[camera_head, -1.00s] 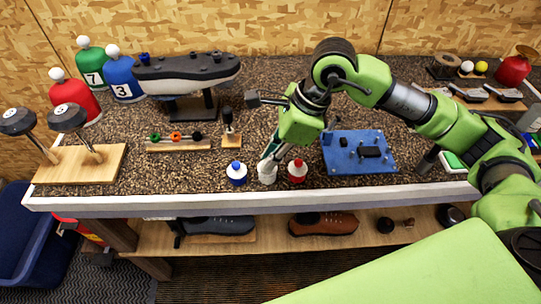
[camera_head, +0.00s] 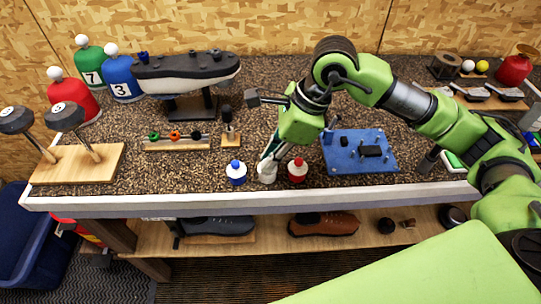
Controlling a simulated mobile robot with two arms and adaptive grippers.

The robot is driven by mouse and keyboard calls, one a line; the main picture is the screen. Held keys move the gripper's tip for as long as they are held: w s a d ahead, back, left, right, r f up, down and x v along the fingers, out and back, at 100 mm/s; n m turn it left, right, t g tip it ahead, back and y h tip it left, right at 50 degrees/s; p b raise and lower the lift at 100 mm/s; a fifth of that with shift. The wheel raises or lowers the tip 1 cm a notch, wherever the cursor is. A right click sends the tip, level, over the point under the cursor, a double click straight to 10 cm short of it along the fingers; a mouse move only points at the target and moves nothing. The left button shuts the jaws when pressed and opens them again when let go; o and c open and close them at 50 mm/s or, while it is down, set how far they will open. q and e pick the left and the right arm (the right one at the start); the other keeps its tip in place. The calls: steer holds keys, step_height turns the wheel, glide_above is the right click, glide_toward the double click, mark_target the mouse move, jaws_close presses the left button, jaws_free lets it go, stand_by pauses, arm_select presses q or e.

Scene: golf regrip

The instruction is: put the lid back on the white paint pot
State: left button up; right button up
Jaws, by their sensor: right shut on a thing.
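The white paint pot (camera_head: 266,174) stands near the front edge of the bench, between a pot with a blue lid (camera_head: 236,172) and a pot with a red lid (camera_head: 297,171). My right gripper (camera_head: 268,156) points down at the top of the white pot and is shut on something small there. The held thing is mostly hidden by the fingers; it looks white, like the pot's lid. I cannot tell whether it touches the pot's rim. My left gripper is not in view.
A blue tray (camera_head: 340,165) lies right of the pots. A wooden rack with coloured pieces (camera_head: 178,143) and a shoe on a stand (camera_head: 188,75) are behind to the left. Two clubs stand on a wooden block (camera_head: 80,165) at far left. The bench's front edge (camera_head: 300,195) is close to the pots.

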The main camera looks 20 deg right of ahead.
steer(key=shift+b, duration=0.35)
stand_by(0.6)
steer(key=o, duration=1.3)
steer(key=shift+r+p, duration=1.8)
steer(key=shift+r, duration=1.7)
jaws_close()
steer(key=shift+f, duration=0.2)
